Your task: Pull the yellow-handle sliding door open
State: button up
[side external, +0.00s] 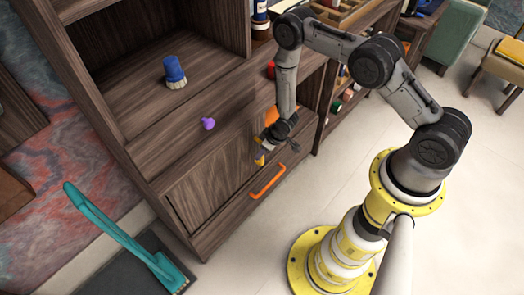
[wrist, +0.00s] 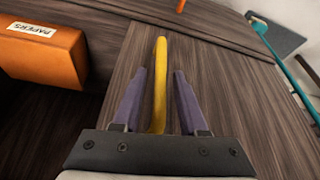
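The yellow handle (wrist: 160,60) is a long upright bar on the brown wooden sliding door (wrist: 225,85), near the door's edge. In the side view the handle (side external: 260,160) shows only in small part beside my gripper, and the door (side external: 205,185) covers the lower left of the cabinet front. My gripper (side external: 267,146) is at the handle. In the wrist view my gripper (wrist: 159,73) is open, its two purple fingers on either side of the handle, with a visible gap on each side.
An orange box labelled PAPERS (wrist: 40,55) sits in the dark opening beside the door's edge. An orange drawer handle (side external: 267,182) is just below the door. A purple knob (side external: 208,123) and a blue brush (side external: 175,72) are above.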

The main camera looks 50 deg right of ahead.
grip_shut()
dwell(1.2)
